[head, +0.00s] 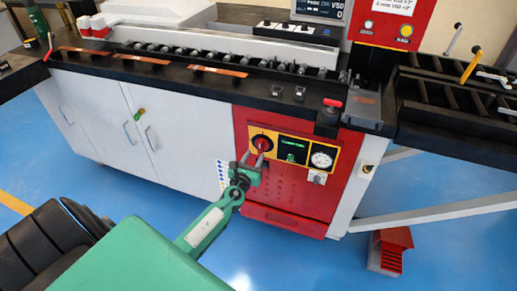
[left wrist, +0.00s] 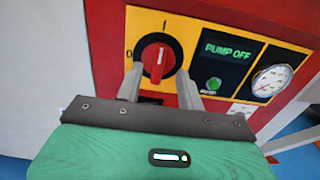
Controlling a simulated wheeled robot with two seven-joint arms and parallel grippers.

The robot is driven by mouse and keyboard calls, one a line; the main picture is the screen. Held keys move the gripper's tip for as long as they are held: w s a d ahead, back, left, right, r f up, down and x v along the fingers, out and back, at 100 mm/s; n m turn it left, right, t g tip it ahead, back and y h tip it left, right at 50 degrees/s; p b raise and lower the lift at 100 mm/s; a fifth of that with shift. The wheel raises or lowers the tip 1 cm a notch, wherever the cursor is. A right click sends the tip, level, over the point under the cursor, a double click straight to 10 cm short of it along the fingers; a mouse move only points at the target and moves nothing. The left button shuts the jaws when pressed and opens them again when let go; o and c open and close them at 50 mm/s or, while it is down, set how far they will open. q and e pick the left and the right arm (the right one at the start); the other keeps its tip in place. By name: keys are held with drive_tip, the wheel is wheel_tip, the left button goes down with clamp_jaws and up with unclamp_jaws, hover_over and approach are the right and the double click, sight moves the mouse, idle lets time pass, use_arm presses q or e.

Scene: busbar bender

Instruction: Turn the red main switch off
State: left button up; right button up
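The red main switch (left wrist: 157,58) is a round red knob on a yellow plate, marked 0 at its left and I at its top. Its white pointer line stands close to upright, towards the I. In the head view the switch (head: 262,143) sits on the red front panel. My left gripper (left wrist: 160,72) is open, with one grey finger low on each side of the knob and a gap between them. In the head view the left gripper (head: 250,164) is just below the switch. Whether the fingers touch the knob cannot be told. My right gripper is not in view.
Right of the switch are a display (left wrist: 228,50) reading PUMP OFF, a green button (left wrist: 213,86) and a pressure gauge (left wrist: 272,80). White cabinet doors (head: 140,125) stand to the left. The black worktop (head: 200,75) overhangs the panel, holding copper bars.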

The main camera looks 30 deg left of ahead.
sight(260, 146)
use_arm(q)
drive_tip(key=shift+x, duration=2.8)
drive_tip(key=shift+s, duration=0.1)
drive_tip(key=shift+b, duration=0.3)
clamp_jaws()
